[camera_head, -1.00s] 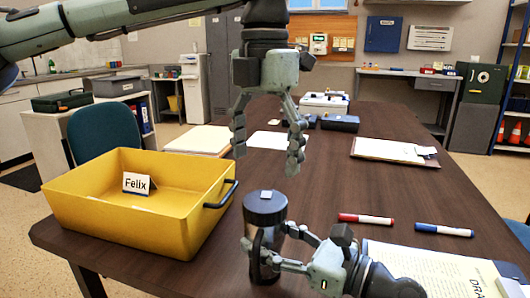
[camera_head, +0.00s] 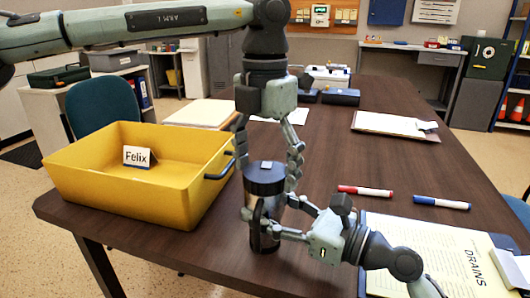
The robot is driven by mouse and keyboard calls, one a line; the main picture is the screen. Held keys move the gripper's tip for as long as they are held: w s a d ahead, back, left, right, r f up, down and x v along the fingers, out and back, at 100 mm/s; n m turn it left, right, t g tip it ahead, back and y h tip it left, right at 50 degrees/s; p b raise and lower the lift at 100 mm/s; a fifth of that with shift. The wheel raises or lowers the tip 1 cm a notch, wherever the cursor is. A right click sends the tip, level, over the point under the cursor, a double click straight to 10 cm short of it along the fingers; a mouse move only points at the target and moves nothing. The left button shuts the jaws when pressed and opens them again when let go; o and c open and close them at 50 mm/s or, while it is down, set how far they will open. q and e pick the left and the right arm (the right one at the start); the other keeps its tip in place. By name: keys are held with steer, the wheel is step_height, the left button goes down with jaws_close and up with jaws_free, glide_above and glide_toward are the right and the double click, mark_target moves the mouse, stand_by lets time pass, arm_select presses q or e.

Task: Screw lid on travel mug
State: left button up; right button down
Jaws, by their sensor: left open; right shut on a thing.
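My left gripper (camera_head: 268,178) points down from above, open, with one finger on each side of the lid. I cannot tell whether the fingers touch it. My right gripper (camera_head: 263,222) reaches in from the right and is shut on the mug's body, with its fingers around the lower half.
The yellow crate (camera_head: 118,205) with a "Felix" card (camera_head: 138,156) stands close on the left. A red marker (camera_head: 366,191), a blue marker (camera_head: 441,202) and a clipboard with a printed sheet (camera_head: 425,255) lie to the right. The table's middle is mostly clear.

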arm_select(q)
steer(key=c, duration=1.2)
steer(key=o, duration=1.4)
steer(key=shift+c, duration=0.2)
step_height(320, 180, up, 12)
arm_select(e)
steer(key=shift+c, duration=2.4)
jaws_free()
steer(key=v, duration=1.2)
